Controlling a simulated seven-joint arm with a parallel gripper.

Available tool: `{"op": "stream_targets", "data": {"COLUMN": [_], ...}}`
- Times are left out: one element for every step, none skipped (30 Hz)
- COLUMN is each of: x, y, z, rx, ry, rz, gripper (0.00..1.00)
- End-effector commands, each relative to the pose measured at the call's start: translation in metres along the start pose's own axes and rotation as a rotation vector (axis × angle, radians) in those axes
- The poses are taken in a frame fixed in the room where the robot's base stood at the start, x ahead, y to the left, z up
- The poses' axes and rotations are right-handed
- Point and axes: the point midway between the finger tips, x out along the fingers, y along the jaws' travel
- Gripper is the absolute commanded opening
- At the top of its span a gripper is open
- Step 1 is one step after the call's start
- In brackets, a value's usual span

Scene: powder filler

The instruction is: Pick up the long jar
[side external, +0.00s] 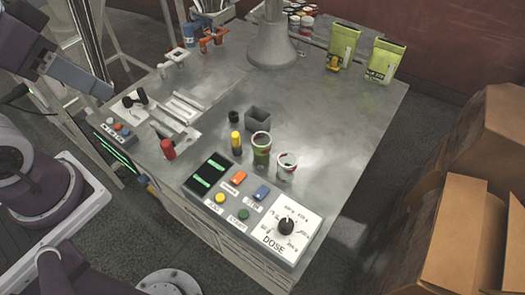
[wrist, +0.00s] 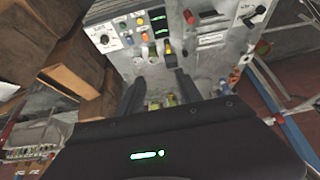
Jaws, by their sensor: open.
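The taller green jar (side external: 261,149) stands upright on the grey metal table, behind the control panel. A shorter pale jar (side external: 287,166) stands just to its right, and a slim yellow-and-black bottle (side external: 235,143) to its left. In the wrist view the jars are small and hard to tell apart, next to the yellow bottle (wrist: 168,48). My gripper (wrist: 158,82) shows there with its two dark fingers apart and nothing held between them. It is well away from the jars. The fingers are not clearly visible in the side view.
The DOSE panel (side external: 283,226) is in front. Green pouches (side external: 382,60) and a filler column (side external: 272,38) stand at the back. The table's right side is clear. Cardboard boxes (side external: 468,185) are at right.

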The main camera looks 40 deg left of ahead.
Motion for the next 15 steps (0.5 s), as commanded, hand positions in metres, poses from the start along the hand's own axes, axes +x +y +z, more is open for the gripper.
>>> {"op": "stream_targets", "data": {"x": [0.0,0.0,0.0,0.0,0.0,0.0,0.0,0.0,0.0,0.0,0.0,0.0,0.0001,0.0007,0.0034], "y": [0.0,0.0,0.0,0.0,0.0,0.0,0.0,0.0,0.0,0.0,0.0,0.0,0.0,0.0003,0.0014], "z": [0.0,0.0,0.0,0.0,0.0,0.0,0.0,0.0,0.0,0.0,0.0,0.0,-0.0002,-0.0017,-0.0081], "rx": [0.0,0.0,0.0,0.0,0.0,0.0,0.0,0.0,0.0,0.0,0.0,0.0,0.0,0.0,-0.001], "ry": [0.0,0.0,0.0,0.0,0.0,0.0,0.0,0.0,0.0,0.0,0.0,0.0,0.0,0.001,0.004], "rz": [0.0,0.0,0.0,0.0,0.0,0.0,0.0,0.0,0.0,0.0,0.0,0.0,0.0,0.001,0.005], "gripper": [0.54,0.6,0.68,0.74,0.8,0.8,0.8,0.8,0.8,0.8,0.8,0.8,0.8,0.8,0.8]}}
